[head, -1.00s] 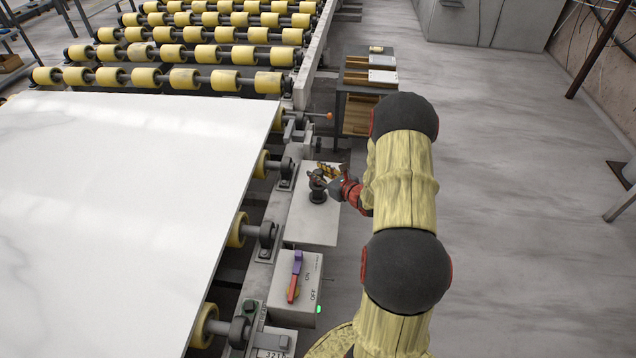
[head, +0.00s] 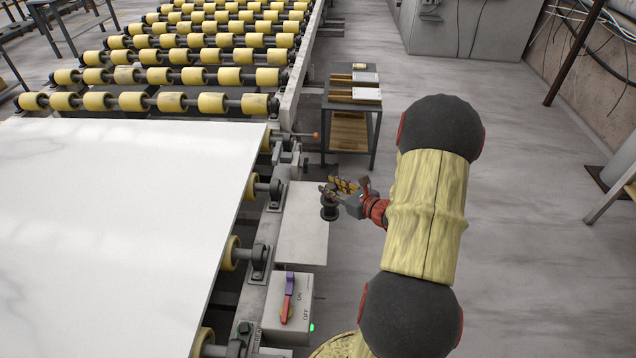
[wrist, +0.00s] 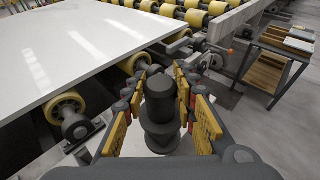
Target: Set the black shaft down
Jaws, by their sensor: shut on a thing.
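The black shaft (wrist: 160,100) stands upright between the yellow-padded fingers of my gripper (wrist: 158,92) in the wrist view. It has a stepped body with wide flanges low down. In the head view the black shaft (head: 329,211) shows at the right edge of a pale grey plate (head: 302,240), partly behind my gripper (head: 337,190). My gripper is shut on the shaft. I cannot tell whether the shaft's bottom touches the plate or hangs above it.
A white stone slab (head: 120,210) lies on yellow rollers at left. A switch box (head: 300,312) with a red and purple handle sits in front of the plate. A side table (head: 350,110) holding flat trays stands behind. Open floor lies at right.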

